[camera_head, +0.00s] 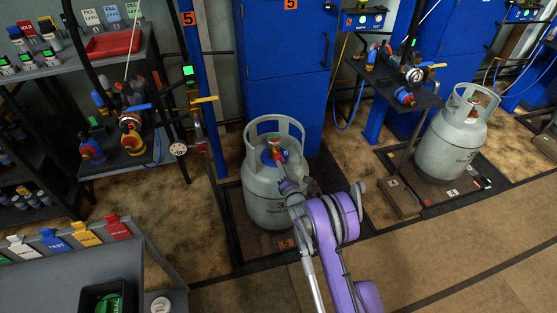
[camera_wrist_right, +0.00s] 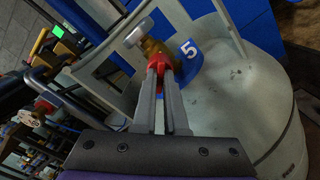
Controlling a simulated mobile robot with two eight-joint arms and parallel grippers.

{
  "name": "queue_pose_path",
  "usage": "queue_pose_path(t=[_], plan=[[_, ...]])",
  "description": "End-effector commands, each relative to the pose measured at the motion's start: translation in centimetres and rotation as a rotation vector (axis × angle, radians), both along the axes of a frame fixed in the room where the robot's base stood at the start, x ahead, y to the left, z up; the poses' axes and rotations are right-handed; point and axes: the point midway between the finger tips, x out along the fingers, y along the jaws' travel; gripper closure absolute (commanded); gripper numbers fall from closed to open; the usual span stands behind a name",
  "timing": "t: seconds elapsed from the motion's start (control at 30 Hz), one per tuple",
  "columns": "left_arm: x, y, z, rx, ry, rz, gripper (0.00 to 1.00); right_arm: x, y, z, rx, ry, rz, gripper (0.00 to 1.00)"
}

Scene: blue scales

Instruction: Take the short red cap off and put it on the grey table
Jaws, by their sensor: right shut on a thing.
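A grey gas cylinder (camera_head: 268,205) stands upright in the middle of the head view, with an open collar around its valve. My right gripper (camera_head: 283,176) reaches into the collar from the front. In the right wrist view its two fingers (camera_wrist_right: 162,75) are shut on the short red cap (camera_wrist_right: 160,62), which sits at the brass valve (camera_wrist_right: 153,47). The fingers hide part of the cap. The grey table (camera_head: 165,272) is at the lower left of the head view. My left gripper is not in view.
On the table are coloured tags (camera_head: 86,233) and a dark bin (camera_head: 108,297). A second cylinder (camera_head: 452,140) stands right.

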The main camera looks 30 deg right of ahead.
Motion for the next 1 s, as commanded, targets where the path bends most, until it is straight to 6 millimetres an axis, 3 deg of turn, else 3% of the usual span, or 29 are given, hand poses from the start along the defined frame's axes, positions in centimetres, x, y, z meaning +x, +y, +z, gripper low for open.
queue_pose_path(t=[0.17,0.47,0.73,1.0], plan=[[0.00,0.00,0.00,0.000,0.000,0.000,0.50,-0.04,0.01,0.03,-0.140,0.034,0.000,1.00],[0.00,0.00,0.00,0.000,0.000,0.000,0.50,-0.04,0.01,0.03,-0.159,0.038,0.000,1.00],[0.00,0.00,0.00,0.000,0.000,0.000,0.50,-0.10,0.02,0.03,-0.416,0.100,0.000,1.00],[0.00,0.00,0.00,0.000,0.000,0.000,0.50,-0.11,0.02,0.03,-0.438,0.105,0.000,1.00]])
